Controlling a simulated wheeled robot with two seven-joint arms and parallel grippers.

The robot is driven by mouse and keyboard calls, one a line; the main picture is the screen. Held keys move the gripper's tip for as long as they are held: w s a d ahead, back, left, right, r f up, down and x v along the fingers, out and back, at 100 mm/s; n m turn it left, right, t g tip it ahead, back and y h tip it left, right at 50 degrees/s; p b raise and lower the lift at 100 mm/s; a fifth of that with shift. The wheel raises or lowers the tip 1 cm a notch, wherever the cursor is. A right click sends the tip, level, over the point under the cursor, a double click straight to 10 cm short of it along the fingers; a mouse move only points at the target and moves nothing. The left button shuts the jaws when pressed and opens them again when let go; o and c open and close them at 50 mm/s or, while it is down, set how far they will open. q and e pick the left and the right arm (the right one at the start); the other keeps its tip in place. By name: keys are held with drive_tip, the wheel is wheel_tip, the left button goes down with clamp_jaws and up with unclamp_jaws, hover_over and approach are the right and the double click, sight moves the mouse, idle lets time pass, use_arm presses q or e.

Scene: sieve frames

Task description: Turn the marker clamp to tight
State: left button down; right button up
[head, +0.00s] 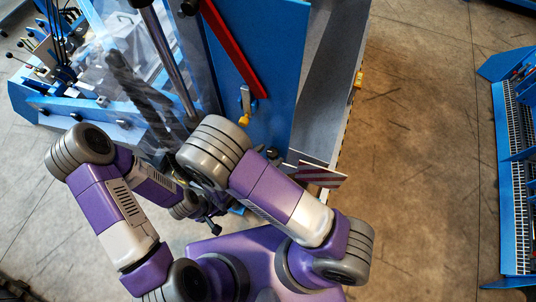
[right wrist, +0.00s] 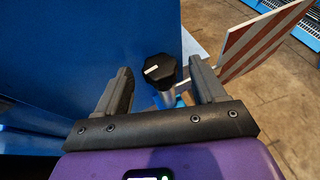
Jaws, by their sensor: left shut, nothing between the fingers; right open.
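The marker clamp is a black lobed knob (right wrist: 160,69) on a pale metal post in the right wrist view. The white line on its top points to the left and slightly down. My right gripper (right wrist: 159,74) is open, with one finger on each side of the knob and a visible gap on both sides. The red-and-white striped marker board (right wrist: 262,40) stands right of the knob; it also shows in the head view (head: 324,175). In the head view, my right gripper is mostly hidden under its arm. My left gripper (head: 212,228) is small, low and shut, away from the knob.
A blue machine panel (right wrist: 75,55) rises behind and left of the knob. The head view shows a red bar (head: 234,50) and a yellow-ended lever (head: 245,105) on the machine. Concrete floor (head: 420,150) is clear to the right, before another blue machine (head: 512,170).

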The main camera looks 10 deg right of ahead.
drive_tip(key=shift+w+d, duration=0.1)
drive_tip(key=shift+d, duration=0.05)
drive_tip(key=c, duration=1.1)
drive_tip(key=shift+o, duration=0.2)
drive_tip(key=shift+w+f+m+g+b, duration=0.1)
drive_tip(key=shift+f+m+g+b, duration=0.05)
drive_tip(key=shift+m+g+b, duration=0.3)
drive_tip(key=shift+m+g+h, duration=0.35)
drive_tip(key=shift+g+h, duration=0.05)
drive_tip(key=shift+g, duration=0.05)
drive_tip(key=o, duration=1.1)
drive_tip(key=shift+c, duration=0.2)
drive_tip(key=shift+t, duration=0.3)
